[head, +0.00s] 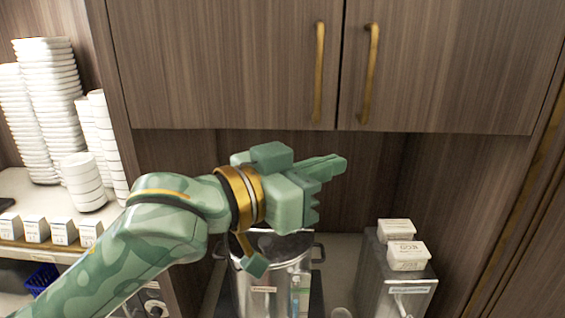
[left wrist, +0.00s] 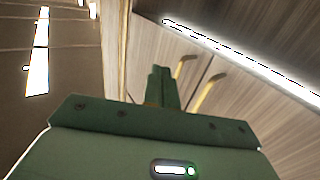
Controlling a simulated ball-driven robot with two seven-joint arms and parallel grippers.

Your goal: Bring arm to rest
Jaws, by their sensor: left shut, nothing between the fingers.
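My left arm comes in from the left in the head view. Its gripper (head: 343,163) is shut and empty, held in the air in front of the wooden cabinet, with its fingers pointing right. In the left wrist view the shut fingers (left wrist: 162,72) show side by side, with the cabinet doors and their brass handles beyond. My right gripper is in neither view.
A steel pot (head: 268,285) stands below my left gripper. A grey dispenser (head: 395,285) with white boxes (head: 408,256) on top stands right of it. Stacked white bowls (head: 50,105) fill the left shelf. Cabinet doors (head: 225,65) with brass handles (head: 319,72) hang above.

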